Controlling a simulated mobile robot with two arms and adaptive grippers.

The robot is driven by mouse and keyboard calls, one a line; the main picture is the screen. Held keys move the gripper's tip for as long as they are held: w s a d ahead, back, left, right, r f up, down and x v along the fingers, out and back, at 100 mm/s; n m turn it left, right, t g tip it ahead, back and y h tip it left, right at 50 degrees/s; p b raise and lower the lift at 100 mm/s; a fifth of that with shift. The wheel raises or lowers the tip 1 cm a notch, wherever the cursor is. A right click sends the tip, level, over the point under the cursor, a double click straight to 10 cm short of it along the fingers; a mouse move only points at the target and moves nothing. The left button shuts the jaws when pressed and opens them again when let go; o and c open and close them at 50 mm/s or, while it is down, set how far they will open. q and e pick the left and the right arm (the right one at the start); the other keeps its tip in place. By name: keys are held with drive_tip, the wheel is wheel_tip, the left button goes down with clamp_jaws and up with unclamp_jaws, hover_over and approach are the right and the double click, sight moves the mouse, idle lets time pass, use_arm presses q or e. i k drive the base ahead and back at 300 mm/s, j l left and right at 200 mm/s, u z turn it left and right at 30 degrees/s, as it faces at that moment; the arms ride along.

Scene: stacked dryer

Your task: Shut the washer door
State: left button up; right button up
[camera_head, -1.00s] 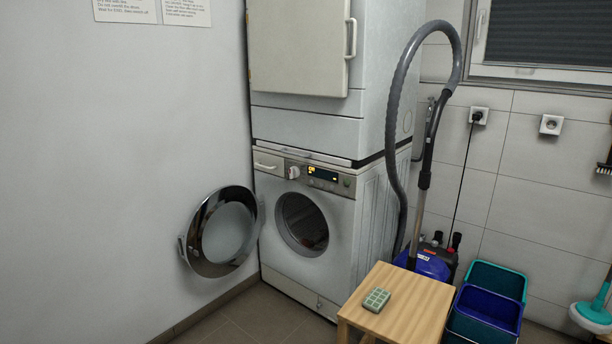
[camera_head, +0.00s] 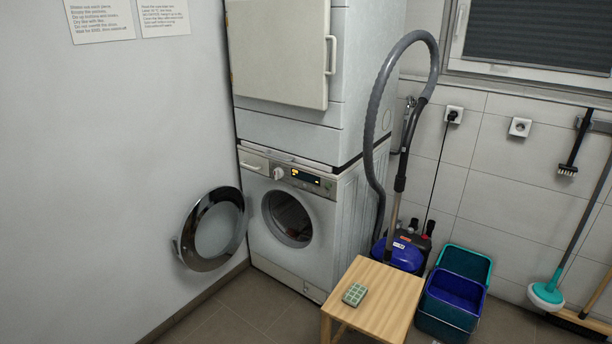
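The washer (camera_head: 300,226) stands in the corner under the dryer, its drum opening uncovered. The washer door (camera_head: 213,230), round with a chrome rim and glass middle, is swung wide open to the left, near the left wall. Its handle (camera_head: 177,247) is on the far left side of the rim. A lit display (camera_head: 306,177) shows on the washer's panel. Neither of my grippers is in view.
A wooden stool (camera_head: 385,296) with a small green object (camera_head: 354,294) on it stands in front, right of the washer. A vacuum cleaner (camera_head: 405,255) with a tall hose and blue and teal bins (camera_head: 452,300) stand right of it. Floor before the washer is partly free.

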sight(187, 252)
drive_tip(key=i+j, duration=0.8)
drive_tip(key=i, duration=0.25)
